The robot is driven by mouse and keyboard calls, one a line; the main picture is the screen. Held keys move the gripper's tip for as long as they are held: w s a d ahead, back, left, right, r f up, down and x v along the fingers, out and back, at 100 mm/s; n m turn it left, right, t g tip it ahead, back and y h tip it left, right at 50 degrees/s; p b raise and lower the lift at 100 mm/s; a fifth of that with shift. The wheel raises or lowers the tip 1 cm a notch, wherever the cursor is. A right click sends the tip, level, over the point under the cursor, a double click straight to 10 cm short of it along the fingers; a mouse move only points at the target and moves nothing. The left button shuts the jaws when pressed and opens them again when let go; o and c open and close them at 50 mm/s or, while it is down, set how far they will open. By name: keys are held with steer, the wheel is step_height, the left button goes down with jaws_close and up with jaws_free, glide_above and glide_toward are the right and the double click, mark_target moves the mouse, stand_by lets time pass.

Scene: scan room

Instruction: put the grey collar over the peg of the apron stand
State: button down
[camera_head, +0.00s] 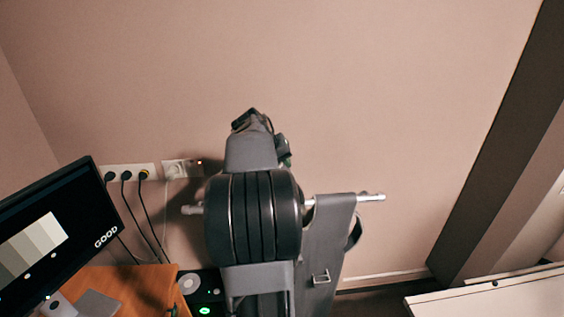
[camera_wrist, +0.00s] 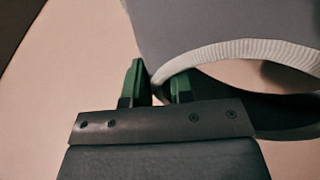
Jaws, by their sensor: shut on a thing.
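In the wrist view, my gripper (camera_wrist: 158,85) has its two green fingertips shut on the rim of the grey collar (camera_wrist: 210,30). The collar is a smooth grey band with a pale ribbed edge, curving up and to the right from the fingers. Its far right side is cut off by the frame. In the head view, a silver bar of the apron stand (camera_head: 371,197) sticks out to the right of my arm, and a grey apron (camera_head: 325,240) hangs over it. My arm hides the bar's middle. A small green part of my gripper (camera_head: 286,160) shows beside the arm; the collar is not clearly visible there.
A monitor (camera_head: 60,235) and an orange-brown desk (camera_head: 125,285) are at the lower left. Black plugs (camera_head: 127,176) with hanging cables sit in wall sockets. A white surface (camera_head: 490,297) is at the lower right. The wall above the bar is bare.

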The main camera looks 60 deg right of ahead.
steer(key=shift+f+b, duration=2.85)
steer(key=shift+f, duration=0.85)
steer(key=c, duration=0.9)
jaws_free()
steer(key=b+v, duration=0.1)
steer(key=v, duration=1.3)
steer(key=shift+f, duration=0.1)
